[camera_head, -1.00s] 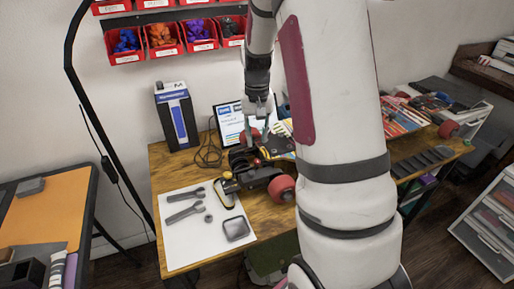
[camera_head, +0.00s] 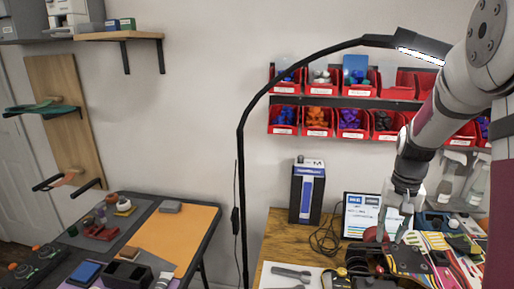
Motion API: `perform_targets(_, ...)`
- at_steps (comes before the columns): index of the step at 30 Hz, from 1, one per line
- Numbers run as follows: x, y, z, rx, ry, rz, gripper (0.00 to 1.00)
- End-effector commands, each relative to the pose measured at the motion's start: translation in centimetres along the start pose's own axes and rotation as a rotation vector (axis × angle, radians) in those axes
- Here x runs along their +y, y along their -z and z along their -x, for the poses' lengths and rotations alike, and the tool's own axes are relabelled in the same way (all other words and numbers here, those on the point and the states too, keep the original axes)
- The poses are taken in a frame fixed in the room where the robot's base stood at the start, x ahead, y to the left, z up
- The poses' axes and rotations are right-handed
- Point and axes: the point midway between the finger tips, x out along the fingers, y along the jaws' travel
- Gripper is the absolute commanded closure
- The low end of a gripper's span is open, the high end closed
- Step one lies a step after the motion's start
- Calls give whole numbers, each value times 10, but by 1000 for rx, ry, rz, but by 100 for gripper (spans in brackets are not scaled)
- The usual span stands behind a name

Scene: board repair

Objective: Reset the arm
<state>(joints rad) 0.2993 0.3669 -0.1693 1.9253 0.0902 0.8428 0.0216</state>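My arm reaches in from the right edge and my gripper (camera_head: 394,228) points down over the wooden workbench (camera_head: 277,243). Its two fingers stand apart with nothing visible between them, so it looks open. Just below and beside it lies a dark skateboard part (camera_head: 408,259) with a red wheel (camera_head: 371,234). I cannot tell whether the fingertips touch it.
A black lamp pole (camera_head: 241,185) rises left of the workbench and arches over it. A blue-and-white box (camera_head: 307,192) and a tablet-like sign (camera_head: 362,214) stand at the back. Red bins (camera_head: 320,122) hang on the wall. A second table with an orange mat (camera_head: 180,232) is at left.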

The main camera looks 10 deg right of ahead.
Motion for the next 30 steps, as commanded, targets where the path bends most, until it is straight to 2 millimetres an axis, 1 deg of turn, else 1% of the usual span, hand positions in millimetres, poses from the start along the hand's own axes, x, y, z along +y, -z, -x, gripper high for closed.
perform_targets(1,-7,-8,13,15,8,18,74)
perform_targets(2,-11,-13,21,24,13,30,74)
perform_targets(5,-26,-38,50,57,31,80,74)
perform_targets(6,-32,-50,62,72,38,103,74)
perform_targets(8,-40,-68,78,94,47,138,74)
perform_targets(9,-45,-81,87,108,53,160,74)
perform_targets(11,-50,-100,100,129,61,194,74)
perform_targets(15,-60,-146,125,181,77,275,74)
perform_targets(20,-63,-199,142,241,88,367,74)
perform_targets(21,-63,-212,144,256,90,388,74)
perform_targets(24,-60,-241,147,295,93,441,74)
perform_targets(27,-57,-264,147,326,93,483,74)
perform_targets(30,-54,-279,145,348,92,513,74)
